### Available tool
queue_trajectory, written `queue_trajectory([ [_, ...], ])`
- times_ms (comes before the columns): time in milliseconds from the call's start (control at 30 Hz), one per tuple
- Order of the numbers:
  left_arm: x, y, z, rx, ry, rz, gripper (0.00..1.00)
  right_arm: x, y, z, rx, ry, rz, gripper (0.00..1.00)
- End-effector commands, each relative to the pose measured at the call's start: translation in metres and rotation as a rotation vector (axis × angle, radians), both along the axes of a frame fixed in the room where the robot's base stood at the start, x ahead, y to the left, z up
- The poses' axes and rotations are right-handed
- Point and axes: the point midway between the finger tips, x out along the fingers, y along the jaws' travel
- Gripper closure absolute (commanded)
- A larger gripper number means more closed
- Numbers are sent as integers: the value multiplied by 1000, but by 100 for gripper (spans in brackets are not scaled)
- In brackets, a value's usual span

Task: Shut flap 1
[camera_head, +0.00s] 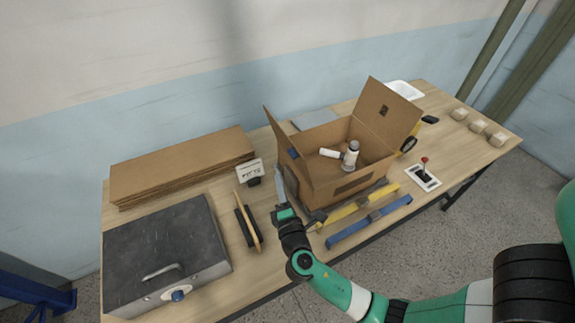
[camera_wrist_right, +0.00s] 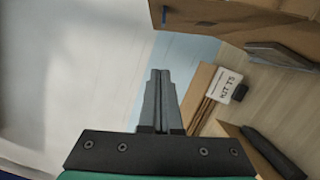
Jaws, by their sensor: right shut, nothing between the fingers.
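An open cardboard box (camera_head: 345,187) stands on the table with its left flap (camera_head: 287,150) and right flap (camera_head: 387,112) raised. I cannot tell which flap is number 1. A white pipe fitting (camera_head: 351,156) is inside the box. My right gripper (camera_head: 279,172) is shut and empty, just left of the box near the left flap; I cannot tell if it touches. In the right wrist view its closed fingers (camera_wrist_right: 158,78) point up the picture, with box cardboard (camera_wrist_right: 240,18) at upper right. My left gripper is not in view.
Left of the box are a small sign (camera_head: 250,171), a black-and-wood tool (camera_head: 247,225), flat cardboard (camera_head: 180,165) and a dark-topped case (camera_head: 160,245). Yellow (camera_head: 357,204) and blue (camera_head: 368,222) bars lie in front. A red-knobbed switch (camera_head: 424,172) stands to the right.

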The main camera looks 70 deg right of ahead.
Motion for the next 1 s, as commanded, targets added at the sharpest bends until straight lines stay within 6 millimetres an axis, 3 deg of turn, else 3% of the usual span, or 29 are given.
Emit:
queue_trajectory([
  [200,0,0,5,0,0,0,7,28,-39,5,0,0,-4,100],
  [400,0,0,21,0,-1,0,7,7,-60,14,1,1,-2,100],
  [1000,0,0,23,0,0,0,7,5,-64,16,8,-8,8,100],
])
